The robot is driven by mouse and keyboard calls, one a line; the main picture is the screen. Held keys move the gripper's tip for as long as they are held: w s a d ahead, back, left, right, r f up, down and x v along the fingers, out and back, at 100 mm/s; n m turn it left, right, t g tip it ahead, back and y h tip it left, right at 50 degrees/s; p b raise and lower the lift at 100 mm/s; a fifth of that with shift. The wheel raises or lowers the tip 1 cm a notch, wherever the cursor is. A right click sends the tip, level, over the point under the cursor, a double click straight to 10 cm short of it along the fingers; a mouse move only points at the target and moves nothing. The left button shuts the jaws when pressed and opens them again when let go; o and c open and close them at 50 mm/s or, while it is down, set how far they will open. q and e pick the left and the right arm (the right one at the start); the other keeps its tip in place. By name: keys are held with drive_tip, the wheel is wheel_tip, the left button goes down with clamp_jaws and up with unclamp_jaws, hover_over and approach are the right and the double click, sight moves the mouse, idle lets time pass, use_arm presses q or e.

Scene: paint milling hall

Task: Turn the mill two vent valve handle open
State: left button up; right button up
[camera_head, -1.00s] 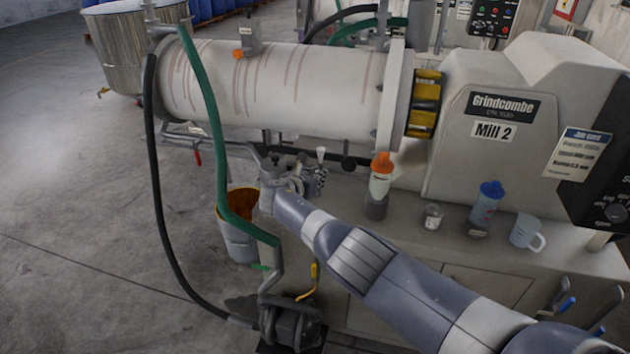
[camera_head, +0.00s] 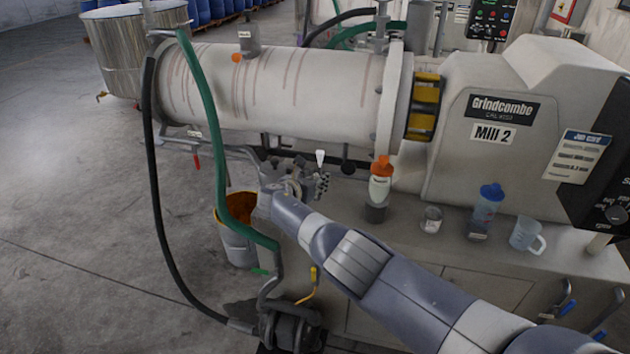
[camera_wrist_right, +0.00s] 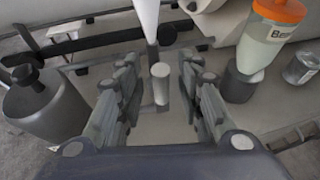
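The mill labelled Mill 2 (camera_head: 495,134) has a long pale drum (camera_head: 290,85). A white tapered handle-like piece (camera_head: 320,158) stands below the drum, just beyond my right gripper (camera_head: 318,182). I cannot tell which of these is the vent valve handle. In the right wrist view, my right gripper (camera_wrist_right: 160,68) is open, its fingers on either side of a short pale cylinder (camera_wrist_right: 160,83). The white piece (camera_wrist_right: 147,16) is ahead of the fingertips. My left gripper is out of view.
An orange-capped bottle (camera_head: 380,185), a small jar (camera_head: 432,218), a blue-capped bottle (camera_head: 486,210) and a clear jug (camera_head: 526,234) stand on the bench right of the gripper. A green hose (camera_head: 213,130) and a black hose (camera_head: 155,190) hang at left. A bucket (camera_head: 238,247) stands on the floor.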

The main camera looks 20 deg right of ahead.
drive_tip(key=v, duration=1.2)
idle(0.6)
drive_tip(key=s+f+m+g+y, duration=0.15)
drive_tip(key=s+f, duration=0.25)
drive_tip(key=f, duration=0.6)
drive_tip(key=s+f+m+g+y, duration=0.15)
drive_tip(key=s+f, duration=0.25)
drive_tip(key=f, duration=0.7)
drive_tip(key=s+f+m+g+y, duration=0.15)
drive_tip(key=s+f, duration=0.35)
drive_tip(key=f, duration=0.5)
drive_tip(key=s+d+f+m+g+y, duration=0.1)
drive_tip(key=s+f+m+g+y, duration=0.15)
drive_tip(key=s+f+m, duration=1.05)
drive_tip(key=s+d+f+m+y, duration=0.1)
drive_tip(key=s+f, duration=0.3)
drive_tip(key=s, duration=0.8)
drive_tip(key=s+d+f+m+g, duration=0.1)
drive_tip(key=s+f+m, duration=0.2)
drive_tip(key=s, duration=1)
drive_tip(key=s+d+f+m+y, duration=0.1)
drive_tip(key=s+d+f+m, duration=0.1)
drive_tip(key=s+f, duration=0.5)
drive_tip(key=s+m, duration=0.1)
drive_tip(key=s, duration=0.4)
drive_tip(key=shift+s+g+y+b, duration=0.3)
drive_tip(key=shift+s, duration=0.1)
